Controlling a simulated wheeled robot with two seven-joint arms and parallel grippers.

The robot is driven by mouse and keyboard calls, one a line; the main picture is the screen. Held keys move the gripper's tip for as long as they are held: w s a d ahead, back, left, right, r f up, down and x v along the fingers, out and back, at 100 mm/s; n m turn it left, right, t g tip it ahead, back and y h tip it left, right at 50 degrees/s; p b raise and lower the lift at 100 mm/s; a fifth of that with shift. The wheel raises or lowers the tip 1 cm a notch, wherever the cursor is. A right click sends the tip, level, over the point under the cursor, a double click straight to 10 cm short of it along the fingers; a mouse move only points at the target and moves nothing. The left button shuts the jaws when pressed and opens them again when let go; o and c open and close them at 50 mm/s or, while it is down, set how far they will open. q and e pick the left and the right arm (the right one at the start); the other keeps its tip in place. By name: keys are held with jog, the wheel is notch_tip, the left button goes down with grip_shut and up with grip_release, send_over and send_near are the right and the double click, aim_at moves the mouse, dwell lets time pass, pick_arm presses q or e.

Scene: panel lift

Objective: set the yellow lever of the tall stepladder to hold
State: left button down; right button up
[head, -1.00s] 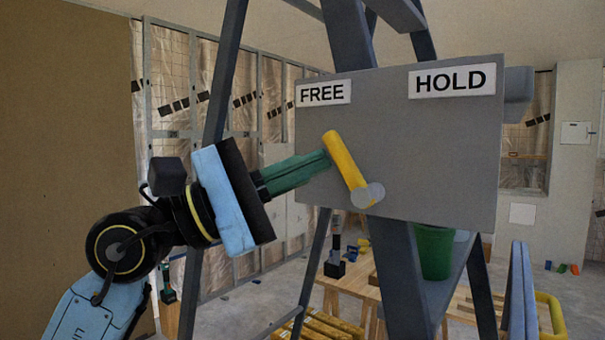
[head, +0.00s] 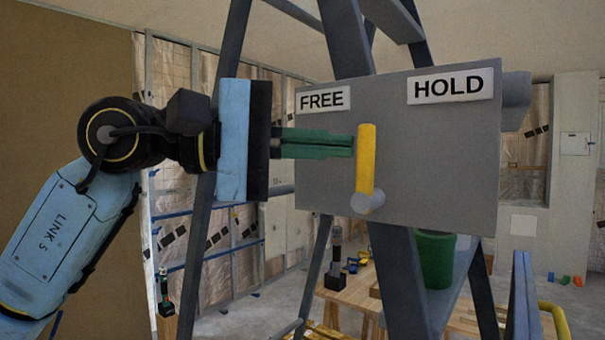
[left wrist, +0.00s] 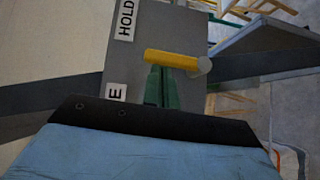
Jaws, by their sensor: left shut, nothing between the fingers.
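The yellow lever (head: 365,158) stands nearly upright on the grey panel (head: 430,160) of the tall stepladder (head: 345,40). It pivots at its lower end on a grey knob. The FREE label (head: 322,99) is at the panel's upper left and the HOLD label (head: 451,86) at its upper right. My left gripper (head: 352,147) is shut and empty, its green fingertips at the lever's left side, touching it or very close. In the left wrist view the lever (left wrist: 172,60) lies across just beyond the fingertips (left wrist: 160,70). My right gripper is not in view.
A green bucket (head: 434,258) stands on the ladder's shelf behind and below the panel. A wooden table (head: 350,292) with tools is behind the ladder. A brown board (head: 70,90) stands at the far left.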

pick_arm(q)
jog(key=shift+s+d+r+m+y+p, duration=0.3)
jog(key=shift+d+m+y+p, duration=0.1)
jog(key=shift+m+y, duration=0.2)
jog(key=shift+s+d+r+m+y+p, duration=0.3)
jog(key=shift+d+m+y+p, duration=0.1)
jog(key=shift+m+y, duration=0.15)
jog(key=shift+s+d+m+y+p, duration=0.35)
jog(key=shift+d+m+y+p, duration=0.2)
jog(key=shift+y, duration=0.4)
jog(key=shift+s+d+t, duration=0.15)
jog(key=shift+t, duration=0.15)
jog(key=shift+f+y, duration=0.15)
jog(key=shift+y, duration=0.15)
jog(key=shift+r+p, duration=0.25)
jog(key=shift+p, duration=0.05)
send_near(369, 138)
jog(key=w+a+r, duration=0.1)
jog(key=a+r, duration=0.1)
jog(key=a, duration=0.2)
jog(key=shift+w+r, duration=0.15)
jog(key=shift+r, duration=0.05)
